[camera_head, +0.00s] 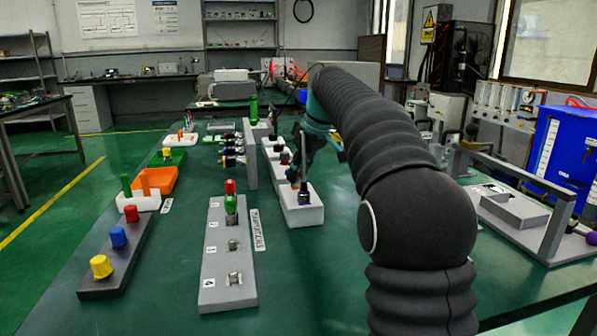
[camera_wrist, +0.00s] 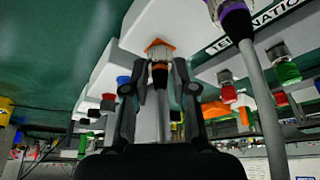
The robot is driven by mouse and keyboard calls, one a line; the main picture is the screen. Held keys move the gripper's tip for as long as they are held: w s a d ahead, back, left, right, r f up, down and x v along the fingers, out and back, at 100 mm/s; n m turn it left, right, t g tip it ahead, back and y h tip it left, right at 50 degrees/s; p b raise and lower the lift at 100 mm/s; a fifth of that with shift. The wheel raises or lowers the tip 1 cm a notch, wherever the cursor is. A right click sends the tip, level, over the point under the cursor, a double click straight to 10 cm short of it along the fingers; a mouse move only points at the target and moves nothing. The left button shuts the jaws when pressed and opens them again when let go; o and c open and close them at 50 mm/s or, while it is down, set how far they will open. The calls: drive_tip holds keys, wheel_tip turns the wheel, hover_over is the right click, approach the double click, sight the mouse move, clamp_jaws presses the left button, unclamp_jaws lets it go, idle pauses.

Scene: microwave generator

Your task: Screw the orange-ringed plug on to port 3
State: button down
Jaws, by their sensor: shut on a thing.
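My gripper (camera_wrist: 157,75) is shut on the orange-ringed plug (camera_wrist: 159,55). In the wrist view the plug has an orange ring at its far end, a metal body and a black rear part between the fingers. The orange end is in front of a white block; I cannot tell whether it touches. In the head view my gripper (camera_head: 300,158) is among the white blocks (camera_head: 301,212), partly behind my arm, and the plug cannot be made out. An upright grey panel (camera_head: 250,155) carries several connectors (camera_head: 232,150) on its left side.
A purple-ringed plug (camera_wrist: 236,18) with a cable stands to the right of my gripper in the wrist view. The grey adapters plate (camera_head: 235,262), a dark strip with coloured caps (camera_head: 100,268) and an orange bin (camera_head: 155,180) lie left.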

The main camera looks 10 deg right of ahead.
idle(0.4)
drive_tip(key=c, duration=0.9)
unclamp_jaws()
drive_tip(key=v, duration=1.2)
drive_tip(key=shift+w, duration=0.1)
